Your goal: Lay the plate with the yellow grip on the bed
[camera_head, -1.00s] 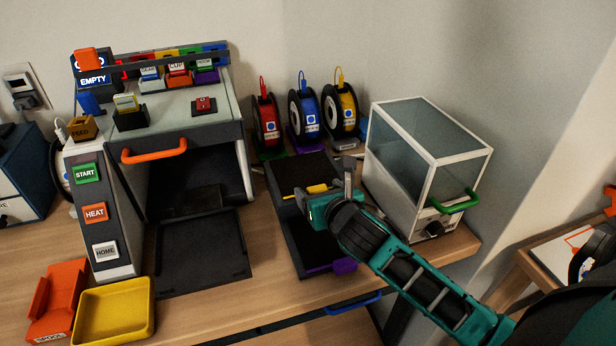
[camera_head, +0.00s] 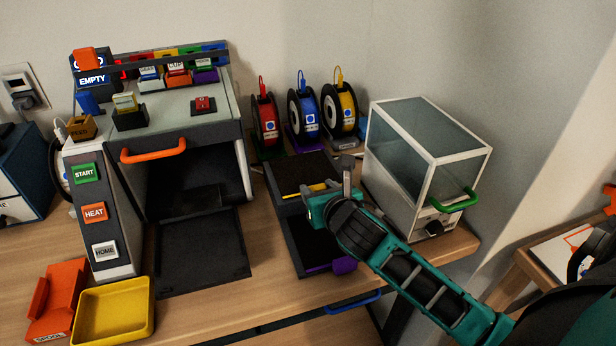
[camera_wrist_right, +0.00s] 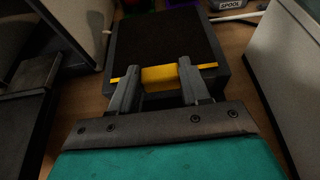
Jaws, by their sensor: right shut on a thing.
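The plate with the yellow grip (camera_wrist_right: 164,77) is dark and lies level in the top of a two-level dark rack (camera_head: 283,228). It also shows in the head view (camera_head: 298,174). My right gripper (camera_wrist_right: 158,82) is shut on the yellow grip, one finger at each side, at the plate's near edge. In the head view, my right gripper (camera_head: 338,188) partly hides the grip. The bed (camera_head: 202,250) is a flat dark tray in front of the open printer (camera_head: 190,130), left of the rack, and looks bare. My left gripper is not in view.
A purple-gripped plate (camera_head: 344,266) sits in the rack's lower level. A glass-sided box (camera_head: 425,160) with a green handle stands close right of my gripper. Several filament spools (camera_head: 303,110) stand behind the rack. A yellow tray (camera_head: 113,312) lies front left of the bed.

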